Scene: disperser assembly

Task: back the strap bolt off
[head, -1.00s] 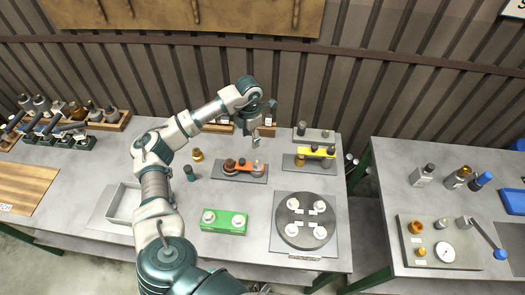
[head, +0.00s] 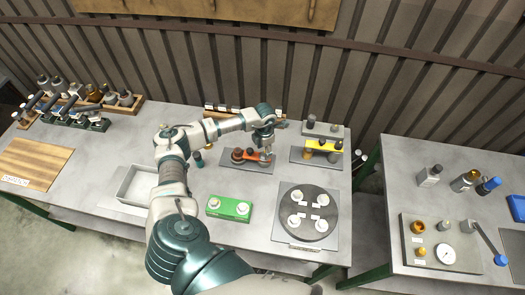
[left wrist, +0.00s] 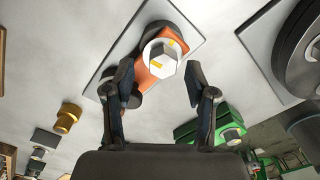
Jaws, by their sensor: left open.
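An orange strap (head: 246,156) lies on a grey plate (head: 229,164) near the back of the bench. In the left wrist view the strap (left wrist: 150,75) carries a pale hex bolt head (left wrist: 163,60) with yellow marks, on a round washer. My left gripper (head: 266,152) is over the right end of the strap. In the left wrist view its two fingers (left wrist: 162,88) are apart, with the bolt head showing just beyond and between their tips. I cannot tell whether they touch it. My right gripper is not in view.
A yellow strap (head: 324,146) stands on another plate to the right. A green block (head: 229,208) with pale knobs and a dark round disc (head: 290,231) sit nearer the front. An open grey tray (head: 127,187) is at left. A second bench (head: 385,190) stands across a gap.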

